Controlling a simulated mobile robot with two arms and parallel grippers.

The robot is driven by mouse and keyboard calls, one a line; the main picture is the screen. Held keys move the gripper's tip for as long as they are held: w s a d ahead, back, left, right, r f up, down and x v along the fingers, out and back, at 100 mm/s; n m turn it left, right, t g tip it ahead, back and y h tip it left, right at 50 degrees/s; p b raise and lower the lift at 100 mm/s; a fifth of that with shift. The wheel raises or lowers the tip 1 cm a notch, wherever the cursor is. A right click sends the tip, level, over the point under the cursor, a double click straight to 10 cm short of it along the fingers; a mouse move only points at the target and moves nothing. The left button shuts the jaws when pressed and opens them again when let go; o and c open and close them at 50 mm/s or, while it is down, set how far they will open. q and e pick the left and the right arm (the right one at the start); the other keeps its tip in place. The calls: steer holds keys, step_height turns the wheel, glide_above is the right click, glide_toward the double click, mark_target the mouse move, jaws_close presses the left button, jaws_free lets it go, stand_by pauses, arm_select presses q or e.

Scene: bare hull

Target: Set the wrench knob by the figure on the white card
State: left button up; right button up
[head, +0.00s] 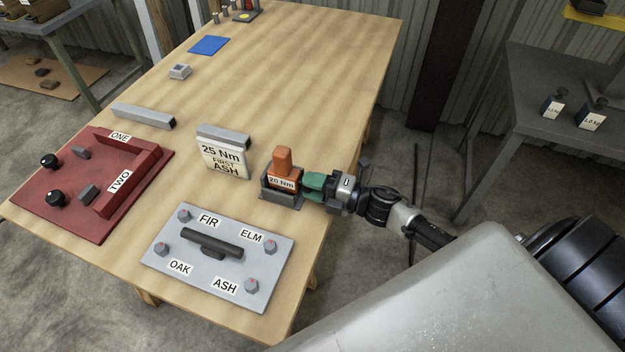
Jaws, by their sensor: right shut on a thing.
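The white card (224,161) stands upright on the wooden table and reads "25 Nm FIRST ASH". To its right, the orange wrench (282,162) stands upright in a dark grey holder (281,201). A label on its front reads "20 Nm". My right gripper (312,185), with green fingers, reaches in from the right and is shut at the wrench's right side. The knob it closes on is hidden between the fingers. My left gripper is not in view.
In front lies a grey plate (190,268) with a dark handle and bolts labelled FIR, ELM, OAK and ASH. A red tray (60,195) marked ONE and TWO is at left. A grey bar (143,116) lies behind it. The table's far middle is clear.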

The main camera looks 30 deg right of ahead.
steer(key=m+p, duration=0.2)
steer(key=m, duration=0.3)
steer(key=shift+m, duration=0.3)
stand_by(0.4)
steer(key=o, duration=0.9)
steer(key=b+v, duration=0.1)
steer(key=v, duration=1)
steer(key=shift+b, duration=0.3)
steer(key=shift+w, duration=0.1)
